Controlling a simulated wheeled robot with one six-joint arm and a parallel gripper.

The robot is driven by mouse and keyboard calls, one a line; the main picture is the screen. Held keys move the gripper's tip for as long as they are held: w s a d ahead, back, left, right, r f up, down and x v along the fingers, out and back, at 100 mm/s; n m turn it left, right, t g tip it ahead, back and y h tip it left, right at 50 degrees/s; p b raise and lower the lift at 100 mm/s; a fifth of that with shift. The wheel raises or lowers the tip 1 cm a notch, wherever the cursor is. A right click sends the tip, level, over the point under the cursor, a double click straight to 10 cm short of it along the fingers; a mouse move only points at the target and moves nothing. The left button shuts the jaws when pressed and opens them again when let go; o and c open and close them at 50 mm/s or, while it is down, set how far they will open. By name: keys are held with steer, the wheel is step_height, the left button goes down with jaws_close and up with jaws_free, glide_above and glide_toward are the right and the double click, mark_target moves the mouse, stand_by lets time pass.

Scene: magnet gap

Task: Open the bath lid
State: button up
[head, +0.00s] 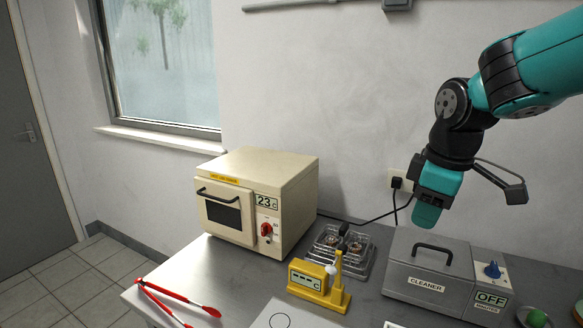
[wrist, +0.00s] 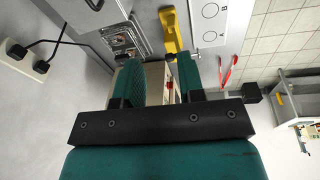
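The bath is a grey box marked CLEANER (head: 425,283) at the right of the bench in the head view. Its grey lid (head: 455,258) lies shut on top, with a black arched handle (head: 432,250). A blue knob (head: 492,269) and an OFF display are on its right front. My gripper (head: 428,214) hangs in the air above and behind the lid, clear of the handle. In the wrist view my gripper (wrist: 158,78) has its two teal fingers apart with nothing held between them. Part of the bath (wrist: 72,12) and its handle (wrist: 94,4) show at the top left edge there.
A cream oven (head: 260,195) reading 23 C stands left. A burner (head: 340,250) and a yellow meter (head: 319,284) stand between it and the bath. Red tongs (head: 178,297) lie at the front left. A wall socket (head: 398,183) with cables is behind my gripper.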

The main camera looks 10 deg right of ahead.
steer(key=s+a+f+m+g+y, duration=0.1)
steer(key=s+a+m+y, duration=0.1)
steer(key=s+a, duration=0.65)
steer(key=s+a+f+m+g+y, duration=0.15)
steer(key=s+a, duration=0.35)
steer(key=s, duration=0.6)
step_height(320, 180, up, 4)
steer(key=r+n+t+h+p, duration=0.1)
steer(key=n+t+h+p, duration=0.1)
steer(key=n+h, duration=0.3)
glide_above(434, 248)
steer(key=s+a, duration=0.2)
steer(key=s, duration=0.1)
steer(key=w+f+p, duration=0.1)
steer(key=f, duration=0.4)
steer(key=w+d+f+p, duration=0.1)
steer(key=f, duration=0.5)
steer(key=w+d+f+p, duration=0.1)
steer(key=f, duration=0.5)
steer(key=shift+f, duration=0.1)
jaws_close()
